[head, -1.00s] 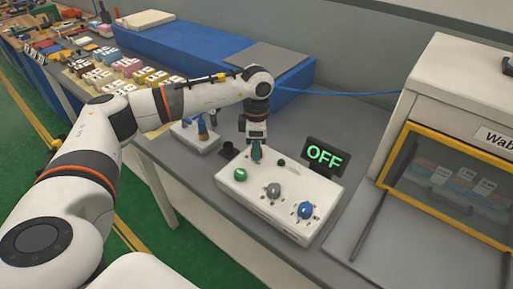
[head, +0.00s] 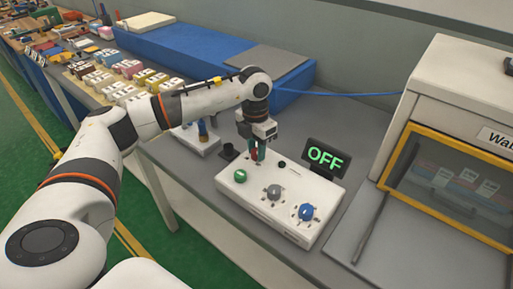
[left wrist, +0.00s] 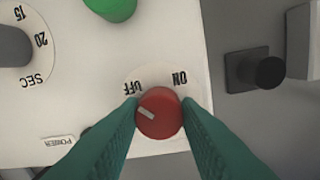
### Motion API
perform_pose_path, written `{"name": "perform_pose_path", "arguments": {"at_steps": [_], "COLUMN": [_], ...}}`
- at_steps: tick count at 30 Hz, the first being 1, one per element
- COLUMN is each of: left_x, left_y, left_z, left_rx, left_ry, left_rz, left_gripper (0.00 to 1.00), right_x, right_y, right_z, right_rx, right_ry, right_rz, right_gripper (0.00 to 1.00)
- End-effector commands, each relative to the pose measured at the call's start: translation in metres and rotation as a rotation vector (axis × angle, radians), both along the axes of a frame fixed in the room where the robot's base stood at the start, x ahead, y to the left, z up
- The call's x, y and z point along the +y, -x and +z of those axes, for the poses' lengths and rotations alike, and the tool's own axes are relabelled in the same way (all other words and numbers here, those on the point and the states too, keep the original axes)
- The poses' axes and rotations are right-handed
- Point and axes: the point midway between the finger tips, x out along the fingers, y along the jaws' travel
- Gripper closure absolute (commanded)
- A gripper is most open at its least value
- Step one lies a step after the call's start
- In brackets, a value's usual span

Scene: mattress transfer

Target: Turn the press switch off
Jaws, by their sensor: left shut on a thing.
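The white control box (head: 230,188) stands on the grey bench. Its red knob (left wrist: 160,118) has a white pointer mark turned toward the OFF label (left wrist: 131,84); the ON label (left wrist: 180,79) is on the other side. My left gripper (head: 258,157) reaches down at the box's back left corner. In the left wrist view, its green fingers lie on both sides of the red knob, shut on it. In the head view the fingers mostly hide the knob. A black display (head: 325,157) behind the box reads OFF in green.
The box also carries a green button (head: 240,175), a grey knob (head: 274,191) and a blue knob (head: 306,211). A white cabinet with a yellow-framed window (head: 445,177) stands at right. A small black square fixture (head: 228,151) sits left of the gripper.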

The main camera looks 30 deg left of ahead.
Motion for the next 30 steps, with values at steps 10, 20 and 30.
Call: {"name": "perform_pose_path", "arguments": {"at_steps": [10,20,30], "left_x": [0.0002,0.0003,0.0002], "left_y": [-0.0013,-0.0012,-0.0007], "left_z": [0.0020,0.0019,0.0024], "left_rx": [-0.006,-0.006,-0.003], "left_ry": [0.001,0.002,0.001], "left_rz": [0.029,0.028,0.026], "left_gripper": [0.93,0.52,0.48], "right_x": [0.0004,0.0010,0.0017], "right_y": [0.0001,0.0002,0.0003], "right_z": [0.0000,0.0000,-0.0006], "right_rx": [0.000,0.000,0.000], "right_ry": [0.000,-0.001,-0.002], "right_rz": [0.000,0.000,0.000], "right_gripper": [1.00,1.00,1.00]}}
